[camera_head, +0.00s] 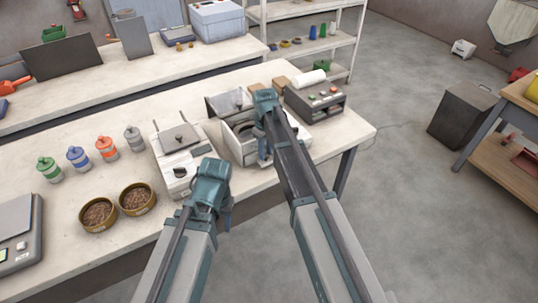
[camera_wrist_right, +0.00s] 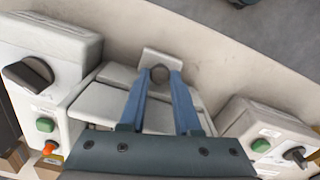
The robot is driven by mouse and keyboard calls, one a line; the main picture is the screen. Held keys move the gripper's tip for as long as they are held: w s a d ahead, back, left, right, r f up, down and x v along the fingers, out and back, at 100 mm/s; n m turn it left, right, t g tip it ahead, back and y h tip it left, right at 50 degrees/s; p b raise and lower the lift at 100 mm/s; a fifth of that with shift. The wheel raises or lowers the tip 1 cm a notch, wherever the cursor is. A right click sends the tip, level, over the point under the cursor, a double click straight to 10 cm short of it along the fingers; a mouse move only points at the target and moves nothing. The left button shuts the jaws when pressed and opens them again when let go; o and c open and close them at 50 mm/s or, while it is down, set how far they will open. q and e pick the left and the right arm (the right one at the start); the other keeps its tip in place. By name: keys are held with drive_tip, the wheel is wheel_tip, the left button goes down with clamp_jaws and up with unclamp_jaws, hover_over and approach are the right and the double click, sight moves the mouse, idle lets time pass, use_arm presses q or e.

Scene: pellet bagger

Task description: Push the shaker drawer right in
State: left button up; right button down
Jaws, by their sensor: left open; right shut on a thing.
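The shaker appears as a pale machine (camera_head: 242,143) near the front edge of the bench in the head view, partly hidden by my right arm. My left gripper (camera_head: 224,208) is open and empty in front of the bench. How far out the drawer stands is hard to tell.
Two bowls of pellets (camera_head: 98,214) and several coloured bottles (camera_head: 78,158) are further left.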

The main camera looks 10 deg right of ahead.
drive_tip(key=c, duration=0.6)
unclamp_jaws()
drive_tip(key=shift+w+a, duration=0.1)
drive_tip(key=shift+w, duration=0.15)
drive_tip(key=shift+r, duration=0.15)
drive_tip(key=shift+r+p, duration=0.4)
drive_tip(key=shift+p, duration=0.15)
wheel_tip(320, 180, up, 13)
drive_tip(key=p, duration=1.2)
drive_tip(key=shift+s+f+p, duration=0.1)
drive_tip(key=shift+p, duration=0.25)
